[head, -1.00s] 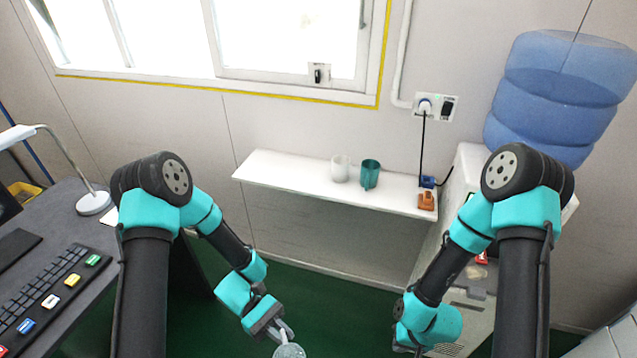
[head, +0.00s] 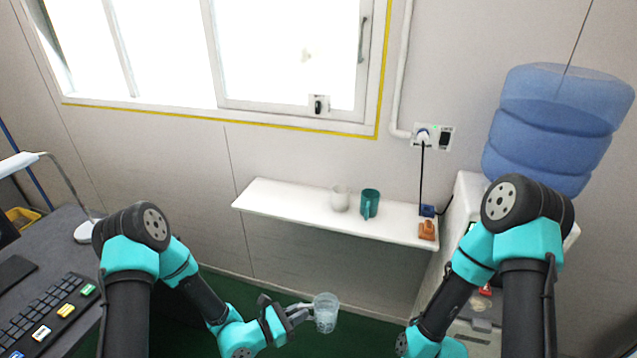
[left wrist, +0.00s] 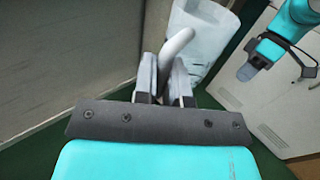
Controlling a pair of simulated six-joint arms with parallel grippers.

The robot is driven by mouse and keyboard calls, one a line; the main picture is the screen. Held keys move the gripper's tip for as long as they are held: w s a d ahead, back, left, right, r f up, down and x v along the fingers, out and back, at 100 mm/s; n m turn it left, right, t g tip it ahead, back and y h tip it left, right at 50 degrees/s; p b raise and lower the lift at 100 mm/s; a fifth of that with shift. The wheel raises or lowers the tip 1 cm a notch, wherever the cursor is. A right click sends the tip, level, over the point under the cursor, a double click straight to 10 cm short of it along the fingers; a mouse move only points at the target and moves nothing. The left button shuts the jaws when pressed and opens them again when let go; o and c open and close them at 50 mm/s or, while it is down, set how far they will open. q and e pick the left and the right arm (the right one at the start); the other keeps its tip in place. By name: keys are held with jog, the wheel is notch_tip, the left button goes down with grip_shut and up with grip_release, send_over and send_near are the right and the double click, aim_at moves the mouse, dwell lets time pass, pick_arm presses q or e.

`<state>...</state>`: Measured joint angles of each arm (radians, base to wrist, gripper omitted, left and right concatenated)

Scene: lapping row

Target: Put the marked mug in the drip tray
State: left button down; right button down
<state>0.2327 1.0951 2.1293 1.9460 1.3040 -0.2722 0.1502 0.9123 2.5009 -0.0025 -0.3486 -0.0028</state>
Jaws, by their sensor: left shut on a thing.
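My left gripper (head: 300,311) is shut on the handle of a clear, pale mug (head: 325,312). It holds the mug in the air in front of and below the shelf, roughly upright. In the left wrist view the mug (left wrist: 202,38) is just beyond the fingers, its curved handle between them. The drip tray seems to be the grey ledge (head: 481,325) low on the water dispenser, partly behind my right arm. My right gripper (left wrist: 246,72) shows small in the left wrist view; its jaws are unclear.
A white shelf (head: 290,207) on the wall bears a white mug (head: 340,198), a teal mug (head: 370,204) and an orange-brown object (head: 427,230). A blue water bottle (head: 555,125) tops the dispenser at right. A desk with a keyboard (head: 45,318) stands at left.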

pick_arm(q)
jog(key=w+a+f+n+t+y, duration=0.4)
jog(key=w+a+f+n+y, duration=0.1)
jog(key=w+a+y, duration=0.1)
jog(key=w+a+f+n+t+y, duration=0.4)
jog(key=w+a+f+n+y, duration=0.1)
jog(key=a+y, duration=0.4)
jog(key=shift+w+a+n, duration=0.35)
jog(key=shift+w+n, duration=0.2)
jog(key=shift+n, duration=0.25)
jog(key=shift+f, duration=0.1)
